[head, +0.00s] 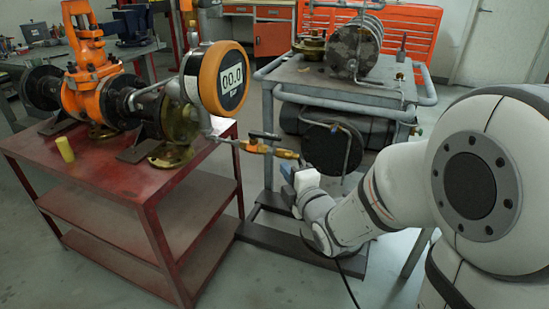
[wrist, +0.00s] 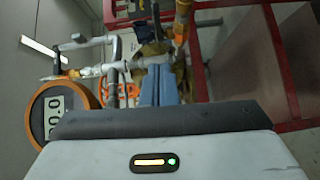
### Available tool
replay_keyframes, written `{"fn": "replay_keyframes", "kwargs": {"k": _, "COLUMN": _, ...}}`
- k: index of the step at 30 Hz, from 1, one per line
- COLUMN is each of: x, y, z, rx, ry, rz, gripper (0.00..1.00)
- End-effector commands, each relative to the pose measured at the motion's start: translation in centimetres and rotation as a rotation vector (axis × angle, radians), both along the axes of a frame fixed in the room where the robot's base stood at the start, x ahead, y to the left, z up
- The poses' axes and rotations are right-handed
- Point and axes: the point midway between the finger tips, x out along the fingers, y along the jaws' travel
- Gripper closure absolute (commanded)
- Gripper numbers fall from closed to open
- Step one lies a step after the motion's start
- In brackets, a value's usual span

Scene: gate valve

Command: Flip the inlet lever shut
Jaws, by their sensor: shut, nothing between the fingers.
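A thin pipe runs right from below the gauge in the head view. It carries small orange-handled parts, and the upper orange-and-dark one (head: 264,135) looks like a lever. A second orange piece (head: 282,153) lies just below it; I cannot tell which is the inlet lever. My gripper (head: 288,171) is just below and right of these parts, apart from them as far as I can see. In the wrist view its blue fingers (wrist: 160,85) are together and empty.
The round orange gauge (head: 223,79) reads 00.0. A large orange gate valve (head: 88,70) stands on the red table (head: 110,170), with a yellow cylinder (head: 65,149) near its front. A grey cart (head: 300,72) with heavy pipework stands behind my gripper.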

Motion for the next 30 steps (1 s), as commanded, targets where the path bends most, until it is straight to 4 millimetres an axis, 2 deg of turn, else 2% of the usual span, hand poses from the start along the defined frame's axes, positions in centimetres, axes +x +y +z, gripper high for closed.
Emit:
{"fn": "replay_keyframes", "kwargs": {"k": 1, "x": 0.0, "y": 0.3, "z": -0.7, "rx": -0.009, "ry": -0.022, "rz": 0.011, "gripper": 1.00}}
{"fn": "replay_keyframes", "kwargs": {"k": 16, "x": 0.0, "y": 0.7, "z": -0.2, "rx": -0.019, "ry": -0.050, "rz": 0.022, "gripper": 1.00}}
{"fn": "replay_keyframes", "kwargs": {"k": 30, "x": 2.4, "y": 1.9, "z": 0.1, "rx": -0.019, "ry": -0.047, "rz": 0.023, "gripper": 1.00}}
